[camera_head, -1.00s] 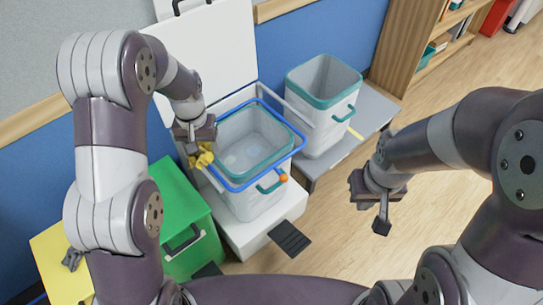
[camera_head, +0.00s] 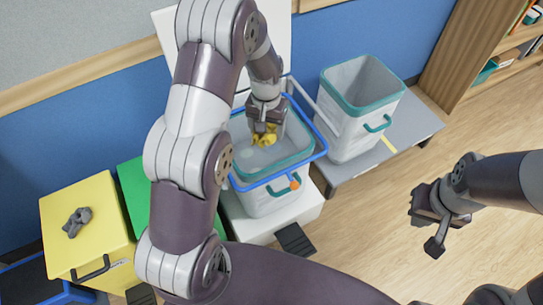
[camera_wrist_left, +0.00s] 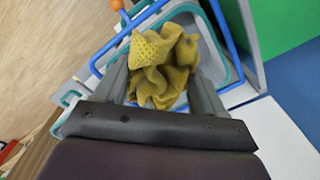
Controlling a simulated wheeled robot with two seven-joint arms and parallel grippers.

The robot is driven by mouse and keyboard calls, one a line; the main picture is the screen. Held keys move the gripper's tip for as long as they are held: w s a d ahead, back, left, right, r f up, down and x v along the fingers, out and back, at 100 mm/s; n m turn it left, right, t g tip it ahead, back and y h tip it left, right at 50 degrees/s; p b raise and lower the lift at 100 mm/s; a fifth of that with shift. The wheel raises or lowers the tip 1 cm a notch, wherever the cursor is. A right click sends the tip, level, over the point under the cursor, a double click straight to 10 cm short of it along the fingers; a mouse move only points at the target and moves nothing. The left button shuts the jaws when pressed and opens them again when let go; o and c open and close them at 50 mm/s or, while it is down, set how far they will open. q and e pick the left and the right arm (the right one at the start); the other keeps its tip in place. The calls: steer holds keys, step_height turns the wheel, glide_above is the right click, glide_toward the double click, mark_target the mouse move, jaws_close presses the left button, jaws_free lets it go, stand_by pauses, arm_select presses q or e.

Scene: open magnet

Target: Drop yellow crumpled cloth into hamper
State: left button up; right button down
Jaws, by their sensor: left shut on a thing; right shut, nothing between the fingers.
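The yellow crumpled cloth (camera_head: 264,136) is held in my left gripper (camera_head: 265,128), which is shut on it. In the head view the cloth hangs over the opening of the white hamper with a teal rim (camera_head: 290,160). The left wrist view shows the cloth (camera_wrist_left: 163,66) between the fingers, with the hamper's teal rim (camera_wrist_left: 237,62) around and beyond it. How high the cloth is above the hamper floor I cannot tell. My right gripper (camera_head: 431,232) is shut and empty, off to the right over the wooden floor.
A blue frame with an orange knob (camera_head: 295,185) surrounds the hamper. A second teal-rimmed hamper (camera_head: 347,127) stands on a grey platform (camera_head: 415,122) to the right. A yellow box (camera_head: 85,205) with a grey cloth (camera_head: 76,222) on top and a green box (camera_head: 133,190) stand left.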

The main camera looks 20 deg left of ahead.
arm_select(q)
steer(key=w+a+f+m+p, duration=0.2)
steer(key=w+a+f+p, duration=0.4)
steer(key=w, duration=0.5)
step_height(320, 180, down, 6)
steer(key=a+m+b, duration=0.1)
steer(key=b, duration=0.4)
steer(key=shift+s, duration=0.15)
arm_select(e)
steer(key=shift+r, duration=0.75)
arm_select(q)
steer(key=o, duration=1.1)
steer(key=shift+r, duration=0.15)
arm_select(e)
steer(key=shift+a, duration=0.1)
arm_select(q)
step_height(320, 180, up, 12)
steer(key=shift+r+b, duration=0.25)
steer(key=shift+b, duration=0.1)
arm_select(e)
steer(key=shift+f, duration=0.25)
